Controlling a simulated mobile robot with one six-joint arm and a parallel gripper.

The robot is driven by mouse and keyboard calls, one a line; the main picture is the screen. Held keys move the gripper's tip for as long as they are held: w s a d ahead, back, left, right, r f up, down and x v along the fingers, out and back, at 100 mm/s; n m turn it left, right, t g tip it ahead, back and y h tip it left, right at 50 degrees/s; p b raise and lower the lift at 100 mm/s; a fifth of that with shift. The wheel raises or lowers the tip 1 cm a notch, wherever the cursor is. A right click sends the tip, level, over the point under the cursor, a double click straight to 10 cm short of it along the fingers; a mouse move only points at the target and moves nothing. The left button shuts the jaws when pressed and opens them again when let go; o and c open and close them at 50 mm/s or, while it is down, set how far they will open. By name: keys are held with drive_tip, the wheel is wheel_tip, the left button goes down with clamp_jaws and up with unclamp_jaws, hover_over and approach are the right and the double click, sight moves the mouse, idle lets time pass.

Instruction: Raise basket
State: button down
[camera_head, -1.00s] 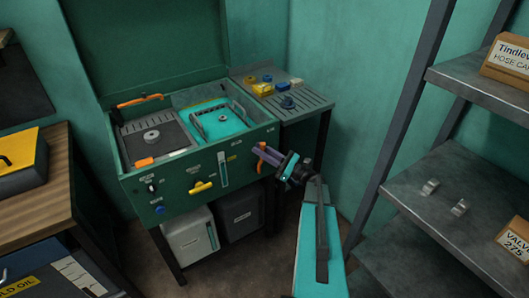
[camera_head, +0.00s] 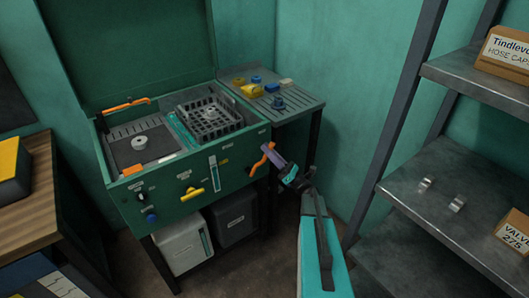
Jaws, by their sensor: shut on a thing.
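The dark slatted basket (camera_head: 212,121) stands in the right-hand bay of the green parts washer (camera_head: 181,204), its rim and slats clear of the teal liquid (camera_head: 180,132). An orange lever (camera_head: 260,161) sticks out at the right end of the washer's front. My gripper (camera_head: 270,152) is at this lever from the right, its jaws shut on the lever's end. The exact contact is small and partly hidden by the jaws.
A side shelf (camera_head: 290,103) with small yellow and blue parts adjoins the washer. A grey metal rack (camera_head: 440,215) stands close on the right. A wooden bench (camera_head: 30,195) is at left. White and black containers (camera_head: 182,246) sit under the washer.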

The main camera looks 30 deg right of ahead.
drive_tip(key=shift+s+d+f+m, duration=0.15)
drive_tip(key=shift+m, duration=0.25)
drive_tip(key=c, duration=1.6)
unclamp_jaws()
drive_tip(key=shift+c, duration=0.2)
drive_tip(key=b+v, duration=0.3)
drive_tip(key=v, duration=1)
drive_tip(key=shift+s+f, duration=0.2)
drive_tip(key=shift+f, duration=0.15)
